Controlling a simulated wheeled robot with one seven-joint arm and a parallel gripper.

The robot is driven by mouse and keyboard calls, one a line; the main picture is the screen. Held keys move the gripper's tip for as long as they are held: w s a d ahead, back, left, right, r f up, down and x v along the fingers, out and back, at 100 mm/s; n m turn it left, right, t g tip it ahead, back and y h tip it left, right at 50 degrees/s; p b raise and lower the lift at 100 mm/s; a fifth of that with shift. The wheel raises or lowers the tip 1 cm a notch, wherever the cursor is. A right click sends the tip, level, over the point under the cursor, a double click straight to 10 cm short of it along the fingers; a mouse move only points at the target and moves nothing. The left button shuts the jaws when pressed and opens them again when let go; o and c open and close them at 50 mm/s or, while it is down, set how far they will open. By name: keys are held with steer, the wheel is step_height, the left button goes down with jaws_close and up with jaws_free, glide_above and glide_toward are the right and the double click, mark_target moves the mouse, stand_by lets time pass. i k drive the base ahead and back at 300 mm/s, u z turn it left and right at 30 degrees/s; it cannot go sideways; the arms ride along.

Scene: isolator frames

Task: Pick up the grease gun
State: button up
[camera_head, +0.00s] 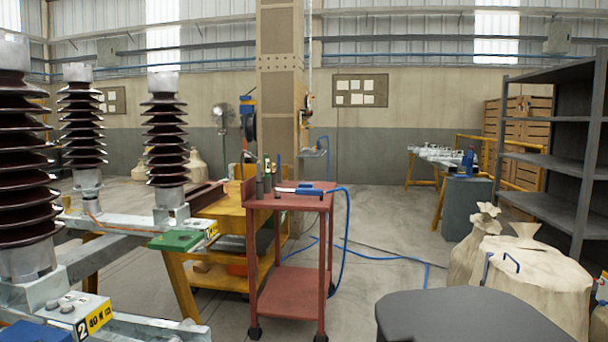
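A long blue tool with a pale part (298,190) lies on the top of a red trolley (290,202) near the middle of the view. It looks like the grease gun, but it is too small to be sure. A blue hose (347,225) runs from the trolley's right side down to the floor. Several upright dark and green cylinders (267,177) stand at the top's left and back. My gripper is not in view.
Tall brown ribbed insulators (167,140) on a steel frame fill the left. A yellow bench (228,210) stands behind the trolley. Sacks (530,275) and a grey shelf (560,160) stand on the right. The floor right of the trolley is open, crossed by hose.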

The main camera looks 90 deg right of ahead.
mark_target(266, 157)
steer(key=z, duration=3.85)
steer(key=k, duration=1.25)
steer(key=u, duration=0.7)
steer(key=i, duration=1)
